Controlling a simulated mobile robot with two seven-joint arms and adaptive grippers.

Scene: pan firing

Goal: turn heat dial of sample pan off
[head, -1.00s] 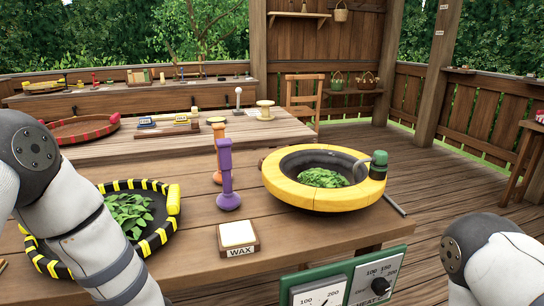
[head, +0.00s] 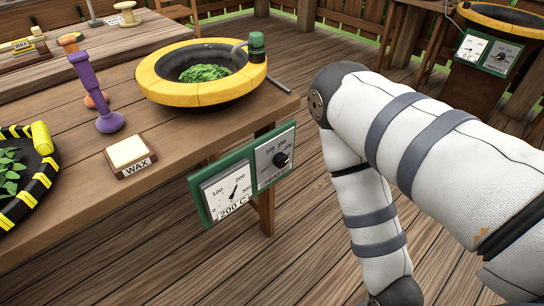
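A yellow-rimmed pan (head: 205,93) with green leaves in it sits at the table's right end. On the table's front edge below it is a green panel (head: 196,201). It carries a gauge (head: 229,193) marked 200 C and a heat dial with a black knob (head: 280,159). The small lettering under the dial is too blurred to read surely. A second yellow-rimmed pan stands at the upper right, with its own gauge (head: 472,46) and dial (head: 501,56). My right arm bends down right of the near panel, apart from it. Neither gripper is in view.
A wax block (head: 129,153) on a labelled holder, a purple stand (head: 90,88) and an orange stand stand left of the pan. A black-and-yellow pan (head: 40,165) with leaves is at the left edge. Open floor (head: 300,225) lies between panel and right arm.

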